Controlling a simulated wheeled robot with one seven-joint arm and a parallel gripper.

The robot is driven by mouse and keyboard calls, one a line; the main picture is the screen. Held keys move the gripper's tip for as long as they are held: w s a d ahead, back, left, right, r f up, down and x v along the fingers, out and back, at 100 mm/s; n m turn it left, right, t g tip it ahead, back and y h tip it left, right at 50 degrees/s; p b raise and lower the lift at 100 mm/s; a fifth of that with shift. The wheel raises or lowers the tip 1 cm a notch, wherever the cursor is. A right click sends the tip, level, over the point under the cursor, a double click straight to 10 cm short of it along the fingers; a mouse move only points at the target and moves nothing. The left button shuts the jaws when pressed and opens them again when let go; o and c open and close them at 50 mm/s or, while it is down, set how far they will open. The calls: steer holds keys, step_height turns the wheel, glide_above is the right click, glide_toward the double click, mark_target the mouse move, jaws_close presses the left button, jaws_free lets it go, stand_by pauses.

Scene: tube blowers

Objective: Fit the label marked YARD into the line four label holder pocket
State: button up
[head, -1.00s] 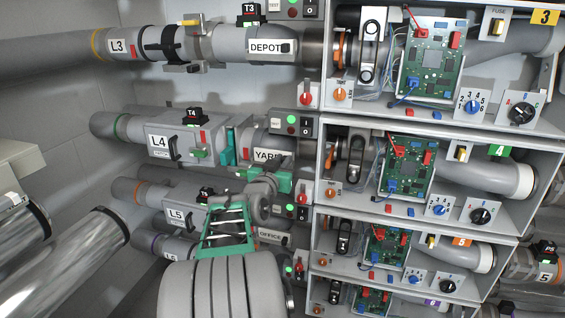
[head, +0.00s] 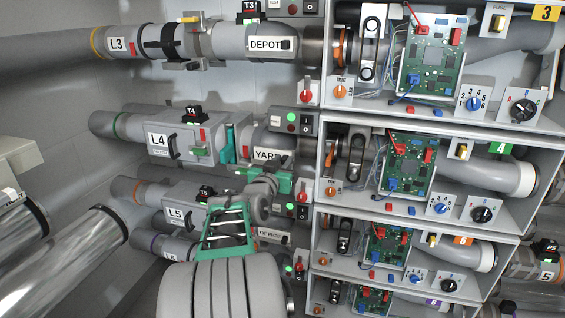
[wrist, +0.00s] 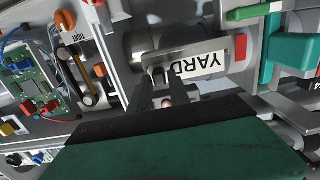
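The white label marked YARD (head: 265,155) lies along the line four pipe, in or over its grey label holder. In the wrist view the label (wrist: 201,63) reads upside down, with the grey holder (wrist: 187,52) along its edge. How deep it sits in the pocket cannot be told. My gripper (head: 281,166) is just below the label's D end. In the wrist view its two dark fingers (wrist: 161,74) reach to that end, with a narrow gap between them. Whether they grip the label's end is not clear.
The DEPOT label (head: 266,45) is on the pipe above and the OFFICE label (head: 271,234) on the one below. The line four grey box (head: 181,142) is at left. A shelf with a circuit board (head: 407,165) stands close at right.

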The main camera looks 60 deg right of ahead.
steer(key=o, duration=0.3)
steer(key=shift+r, duration=0.1)
steer(key=shift+o, duration=0.2)
steer(key=s+a, duration=0.1)
steer(key=a, duration=0.6)
steer(key=shift+a+r, duration=0.15)
steer(key=shift+a, duration=0.2)
